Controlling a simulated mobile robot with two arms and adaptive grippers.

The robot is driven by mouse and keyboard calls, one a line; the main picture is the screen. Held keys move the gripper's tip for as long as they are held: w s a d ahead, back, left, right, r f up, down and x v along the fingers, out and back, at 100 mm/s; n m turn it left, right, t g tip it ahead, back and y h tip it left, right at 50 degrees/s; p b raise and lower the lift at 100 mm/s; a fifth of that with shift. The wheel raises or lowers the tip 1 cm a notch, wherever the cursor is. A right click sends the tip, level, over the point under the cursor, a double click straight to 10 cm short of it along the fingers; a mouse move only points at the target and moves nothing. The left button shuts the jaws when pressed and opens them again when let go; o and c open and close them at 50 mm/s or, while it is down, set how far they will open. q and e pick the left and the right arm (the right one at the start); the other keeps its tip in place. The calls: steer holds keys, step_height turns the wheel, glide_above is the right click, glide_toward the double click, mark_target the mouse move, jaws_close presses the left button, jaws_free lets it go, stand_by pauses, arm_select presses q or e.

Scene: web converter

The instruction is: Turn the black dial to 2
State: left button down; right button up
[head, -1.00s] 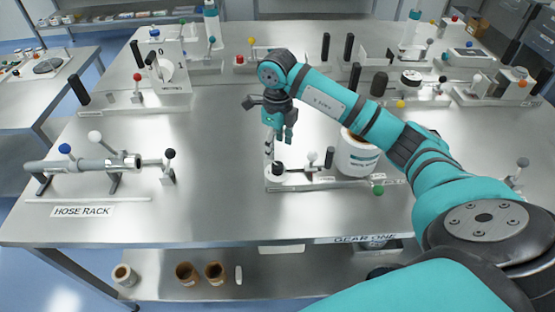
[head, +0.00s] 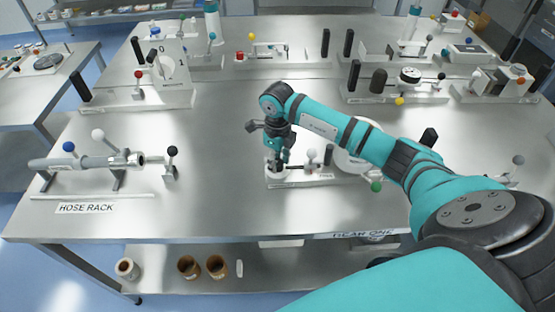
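My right gripper (head: 277,163) reaches down from the teal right arm onto the left end of a small white fixture (head: 300,181) near the table's front middle. A small round white base with a dark top (head: 275,172) sits there, directly below the fingers. This dark top may be the black dial, but the fingers mostly cover it, and no number 2 can be read. Whether the fingers touch it or are closed on it cannot be told. Another black dial-like knob (head: 410,74) stands on a fixture at the back right. My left gripper is not in view.
A white ball lever (head: 311,154), black post (head: 329,155) and green ball (head: 376,187) stand right of my gripper. A white tub (head: 356,162) is behind my forearm. The hose rack pipe (head: 85,162) is at left. The table between is clear.

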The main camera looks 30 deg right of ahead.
mark_target(278, 162)
jaws_close()
steer(key=shift+d+m+b, duration=0.1)
steer(key=shift+m+b, duration=0.3)
steer(key=shift+m, duration=1.1)
steer(key=o, duration=0.5)
jaws_free()
step_height(278, 162, up, 12)
